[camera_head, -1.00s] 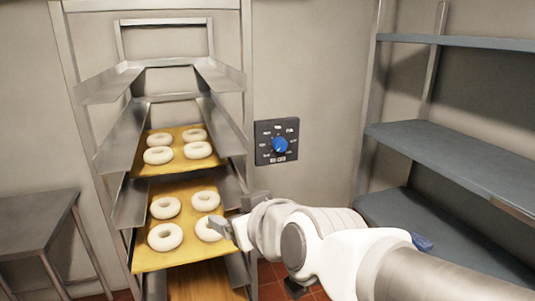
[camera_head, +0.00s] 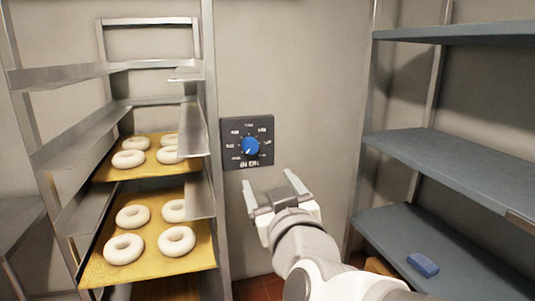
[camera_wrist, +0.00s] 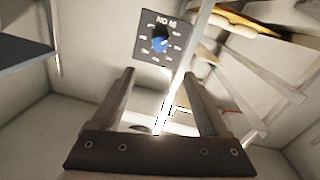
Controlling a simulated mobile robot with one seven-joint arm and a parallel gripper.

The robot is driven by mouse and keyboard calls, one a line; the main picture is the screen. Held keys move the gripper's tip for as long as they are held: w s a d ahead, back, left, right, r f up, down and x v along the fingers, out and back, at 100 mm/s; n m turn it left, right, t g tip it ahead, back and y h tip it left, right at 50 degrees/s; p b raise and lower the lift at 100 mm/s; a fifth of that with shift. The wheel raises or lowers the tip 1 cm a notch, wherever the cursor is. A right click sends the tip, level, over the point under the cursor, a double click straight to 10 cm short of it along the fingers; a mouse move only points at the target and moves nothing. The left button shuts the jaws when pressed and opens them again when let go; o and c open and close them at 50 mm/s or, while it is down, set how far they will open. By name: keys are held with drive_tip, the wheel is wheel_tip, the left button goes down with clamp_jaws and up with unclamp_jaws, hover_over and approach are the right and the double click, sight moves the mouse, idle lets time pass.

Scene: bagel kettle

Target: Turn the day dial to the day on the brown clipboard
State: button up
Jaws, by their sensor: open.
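The day dial is a blue knob (camera_head: 251,146) on a dark square plate (camera_head: 229,157) on the back wall, ringed by small white labels too small to read. A light pointer mark on the knob is too small to read surely. My gripper (camera_head: 273,188) is open and empty, below and slightly right of the plate, apart from it. In the wrist view the blue knob (camera_wrist: 160,43) and its plate (camera_wrist: 149,22) appear upside down, beyond and between my open fingers (camera_wrist: 159,78). I see no brown clipboard in these frames.
A metal rack (camera_head: 211,120) with trays of pale bagels (camera_head: 177,241) stands left of the dial. Blue-grey shelves (camera_head: 450,165) stand at the right, with a blue block (camera_head: 423,264) on the lowest. The wall right of the dial is bare.

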drive_tip(key=shift+p+x, duration=0.95)
drive_tip(key=shift+p, duration=0.35)
drive_tip(key=p, duration=1.1)
approach(251, 147)
drive_tip(key=shift+s+d+r, duration=0.1)
drive_tip(key=shift+s+r, duration=0.1)
drive_tip(key=shift+s, duration=0.1)
drive_tip(key=shift+w+p, duration=0.1)
drive_tip(key=shift+p, duration=0.7)
drive_tip(key=x, duration=0.8)
drive_tip(key=shift+w+f, duration=0.25)
drive_tip(key=shift+w, duration=0.15)
clamp_jaws()
